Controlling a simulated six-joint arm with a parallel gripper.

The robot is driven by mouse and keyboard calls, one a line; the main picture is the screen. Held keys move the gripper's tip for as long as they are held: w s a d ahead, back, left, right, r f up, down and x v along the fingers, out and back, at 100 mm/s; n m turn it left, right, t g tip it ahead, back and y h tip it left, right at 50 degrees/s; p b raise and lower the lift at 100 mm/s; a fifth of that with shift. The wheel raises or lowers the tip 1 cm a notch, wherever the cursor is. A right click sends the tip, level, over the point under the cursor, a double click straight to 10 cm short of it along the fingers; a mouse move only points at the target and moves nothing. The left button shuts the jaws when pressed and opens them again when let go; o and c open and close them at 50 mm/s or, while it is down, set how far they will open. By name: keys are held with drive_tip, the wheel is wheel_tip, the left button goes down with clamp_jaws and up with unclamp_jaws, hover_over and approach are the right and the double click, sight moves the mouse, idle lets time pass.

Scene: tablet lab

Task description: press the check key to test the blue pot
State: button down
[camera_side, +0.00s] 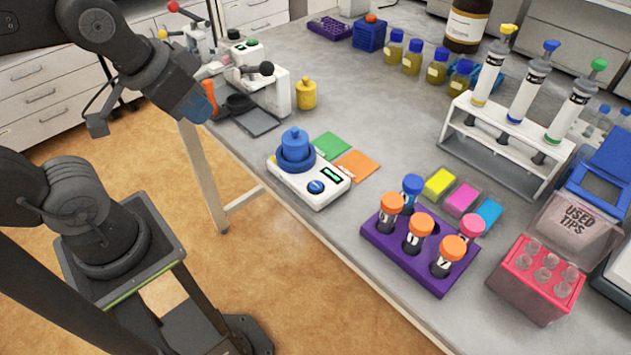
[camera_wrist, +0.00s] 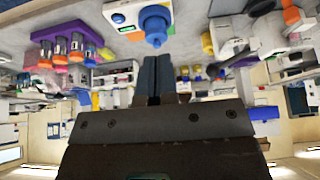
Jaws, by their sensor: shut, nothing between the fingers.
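The blue pot (camera_side: 295,143) stands upright on the round blue pan of a white tester (camera_side: 318,198). It also shows in the wrist view (camera_wrist: 155,22). The check key, a round blue button (camera_side: 316,187), is on the tester's front, beside a small lit display (camera_side: 332,174). In the wrist view the key (camera_wrist: 118,18) is left of the pot. My gripper (camera_wrist: 152,72) is shut and empty, its fingertips just below the pot in the wrist picture. In the side view it is up and left of the tester, clear of pot and key.
Green (camera_side: 331,146) and orange (camera_side: 357,165) cards lie behind the tester. A yellow pot (camera_side: 306,93) stands near the white instrument. A purple rack (camera_side: 420,249) of capped tubes is to the right. Bare bench lies between tester and rack.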

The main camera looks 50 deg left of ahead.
idle(0.3)
drive_tip(key=m+t+y, duration=0.1)
drive_tip(key=m+t, duration=0.3)
drive_tip(key=m, duration=0.4)
hover_over(317, 187)
wheel_tip(317, 187, down, 5)
drive_tip(key=shift+d+f, duration=0.1)
drive_tip(key=shift+f, duration=0.1)
drive_tip(key=shift+f, duration=4.4)
drive_tip(key=shift+f, duration=0.1)
drive_tip(key=shift+f, duration=0.3)
